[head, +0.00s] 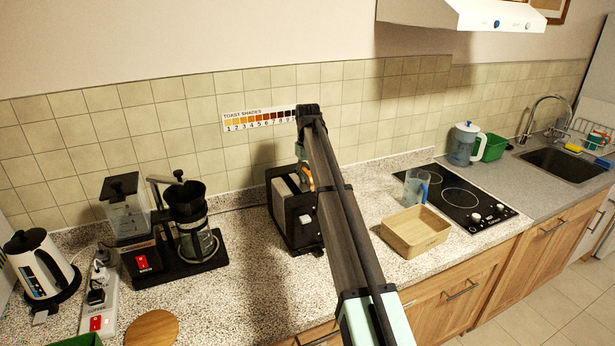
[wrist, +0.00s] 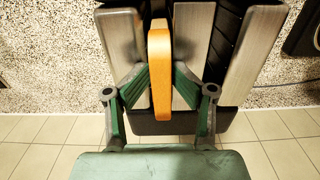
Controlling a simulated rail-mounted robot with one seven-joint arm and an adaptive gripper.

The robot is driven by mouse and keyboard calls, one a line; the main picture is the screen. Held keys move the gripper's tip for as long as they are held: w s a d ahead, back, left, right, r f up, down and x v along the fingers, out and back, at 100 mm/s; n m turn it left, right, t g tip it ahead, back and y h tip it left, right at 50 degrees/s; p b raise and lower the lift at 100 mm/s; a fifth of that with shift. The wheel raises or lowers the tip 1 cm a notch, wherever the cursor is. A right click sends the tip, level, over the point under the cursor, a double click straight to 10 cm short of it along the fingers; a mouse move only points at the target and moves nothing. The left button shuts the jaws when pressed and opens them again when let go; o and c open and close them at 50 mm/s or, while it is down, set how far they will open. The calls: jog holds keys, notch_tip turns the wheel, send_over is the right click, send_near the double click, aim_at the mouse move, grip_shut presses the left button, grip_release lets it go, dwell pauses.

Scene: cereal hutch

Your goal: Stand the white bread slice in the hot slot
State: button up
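The bread slice (wrist: 160,82) shows edge-on in the wrist view, with an orange-tan crust. My gripper (wrist: 161,80) is shut on it, one green finger on each side. A small part of the slice (head: 309,178) shows beside my arm in the head view. The black and metal toaster (wrist: 120,37) is directly below the slice; it also shows in the head view (head: 301,228), partly behind my arm. The slice lines up with the left slot in the wrist view; its lower part is hidden, so I cannot tell how deep it is. Which slot is hot does not show.
A coffee maker (head: 192,238) with a grinder (head: 127,208) and a kettle (head: 41,262) stand left of the toaster. A wooden box (head: 415,231), a clear jug (head: 416,188) and a black hob (head: 462,197) are to the right. A toast shades chart (head: 260,119) is on the wall.

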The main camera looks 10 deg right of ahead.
jog(key=shift+w+r, duration=0.15)
jog(key=shift+r, duration=0.5)
notch_tip(320, 180, up, 11)
jog(key=shift+f, duration=0.15)
